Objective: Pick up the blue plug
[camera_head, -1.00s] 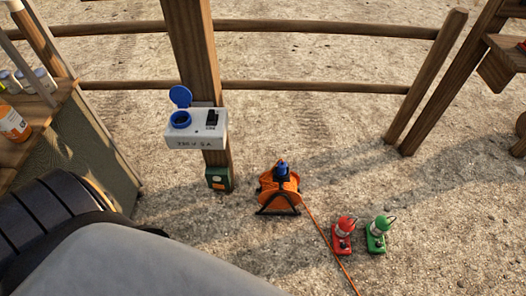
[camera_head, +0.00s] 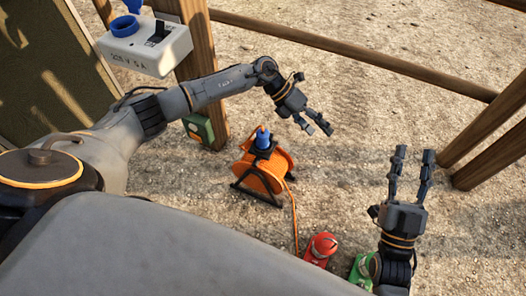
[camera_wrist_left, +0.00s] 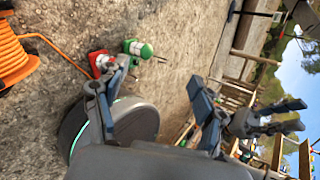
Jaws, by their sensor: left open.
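The blue plug (camera_head: 263,140) sits upright on top of the orange cable reel (camera_head: 251,174), which stands on the ground on a black frame. My left gripper (camera_head: 318,129) is open and empty, above and to the right of the plug in the head view, apart from it. My right gripper (camera_head: 414,153) is open and empty, farther right, its fingers pointing up in the picture. In the left wrist view, part of the reel (camera_wrist_left: 14,62) shows at the left edge, but the plug is out of sight.
A white socket box (camera_head: 145,44) with a blue socket is on a wooden post (camera_head: 205,80). A green box (camera_head: 198,128) is lower on that post. A red lamp (camera_head: 322,246) and a green lamp (camera_head: 362,268) stand near the reel. Wooden rails run behind.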

